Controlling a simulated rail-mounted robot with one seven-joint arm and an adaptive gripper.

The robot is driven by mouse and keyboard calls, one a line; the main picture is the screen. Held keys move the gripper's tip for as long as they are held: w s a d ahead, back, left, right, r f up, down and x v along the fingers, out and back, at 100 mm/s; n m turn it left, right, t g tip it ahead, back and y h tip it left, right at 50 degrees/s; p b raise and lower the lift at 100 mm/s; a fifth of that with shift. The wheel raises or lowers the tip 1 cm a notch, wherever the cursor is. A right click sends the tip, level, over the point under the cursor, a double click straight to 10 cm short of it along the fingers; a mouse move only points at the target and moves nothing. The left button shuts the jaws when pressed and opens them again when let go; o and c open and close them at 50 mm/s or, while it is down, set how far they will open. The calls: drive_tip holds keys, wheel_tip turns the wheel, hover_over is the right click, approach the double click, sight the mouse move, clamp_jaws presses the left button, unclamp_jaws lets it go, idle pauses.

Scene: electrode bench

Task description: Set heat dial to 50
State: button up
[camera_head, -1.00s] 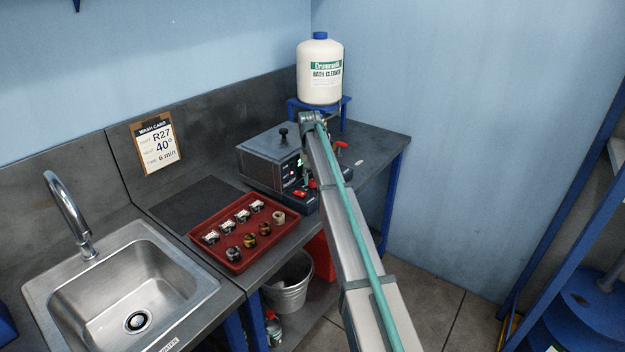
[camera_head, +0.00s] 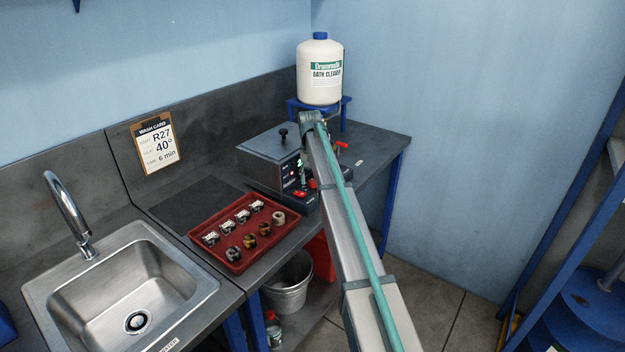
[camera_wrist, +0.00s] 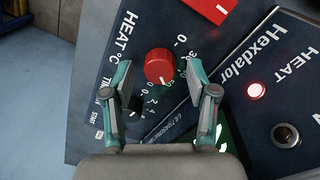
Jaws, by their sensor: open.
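The red heat dial (camera_wrist: 159,67) shows in the wrist view beside the print "HEAT °C", on the dark control panel (camera_wrist: 84,128). A scale of numbers runs around it, partly covered by my fingers. I cannot read its setting. My gripper (camera_wrist: 157,76) is open, with one teal-and-grey finger on each side of the dial. I see no clear contact, and the depth between fingertips and dial is hard to tell. In the head view the bath unit (camera_head: 268,158) stands on the bench; my arm hides part of its front.
A black timer knob (camera_wrist: 135,104) sits close to the left finger. A red switch (camera_wrist: 211,9) and a lit red lamp (camera_wrist: 256,91) are nearby. A red tray (camera_head: 236,268) of small parts lies before the unit. The wash card (camera_head: 157,143) reads R27, 40°, 6 min.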

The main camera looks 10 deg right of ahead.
sight(311, 180)
wheel_tip(311, 180, up, 12)
drive_tip(key=shift+a, duration=0.2)
drive_tip(key=shift+w+f, duration=0.1)
idle(0.3)
